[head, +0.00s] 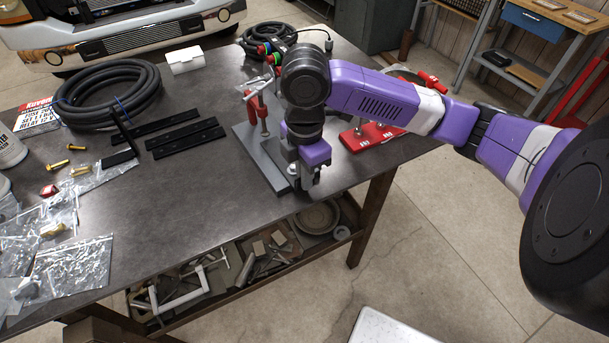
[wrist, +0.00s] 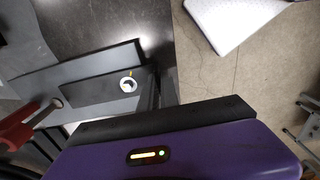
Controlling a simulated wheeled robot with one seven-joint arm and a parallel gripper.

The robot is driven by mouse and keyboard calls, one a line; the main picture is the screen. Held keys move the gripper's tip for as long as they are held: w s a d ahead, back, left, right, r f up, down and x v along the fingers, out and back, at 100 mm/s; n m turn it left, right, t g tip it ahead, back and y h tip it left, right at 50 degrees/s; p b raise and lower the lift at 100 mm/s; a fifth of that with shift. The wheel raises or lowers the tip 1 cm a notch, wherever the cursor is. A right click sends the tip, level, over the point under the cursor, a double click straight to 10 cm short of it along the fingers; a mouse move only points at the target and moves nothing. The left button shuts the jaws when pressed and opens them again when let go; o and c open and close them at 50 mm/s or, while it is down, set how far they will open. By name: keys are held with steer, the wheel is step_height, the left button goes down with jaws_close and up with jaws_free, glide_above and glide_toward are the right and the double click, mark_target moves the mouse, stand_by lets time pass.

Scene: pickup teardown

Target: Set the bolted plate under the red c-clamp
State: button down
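The red c-clamp (head: 262,112) stands upright near the right edge of the table, at the far part of a grey base plate (head: 254,158). In the wrist view the red clamp (wrist: 18,130) shows at the left, its screw end over grey metal. A darker plate with a bright round bolt or ring (wrist: 127,85) lies over the lighter grey plate (wrist: 60,75), its end near the table edge. My gripper (head: 304,184) points down at the near end of this plate. Its fingers are partly hidden, so whether they are open or touching the plate is unclear.
A red tool stand (head: 370,136) is right of my gripper. Black bars (head: 185,135), a hose coil (head: 110,92), brass bolts (head: 57,165) and plastic bags (head: 72,265) lie left. The table (head: 190,200) is clear left of the plates. A shelf of tools (head: 195,285) is below.

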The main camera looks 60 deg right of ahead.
steer(key=c, duration=1.5)
jaws_free()
steer(key=shift+r, duration=0.1)
step_height(320, 180, up, 7)
steer(key=p, duration=0.5)
steer(key=shift+p, duration=0.3)
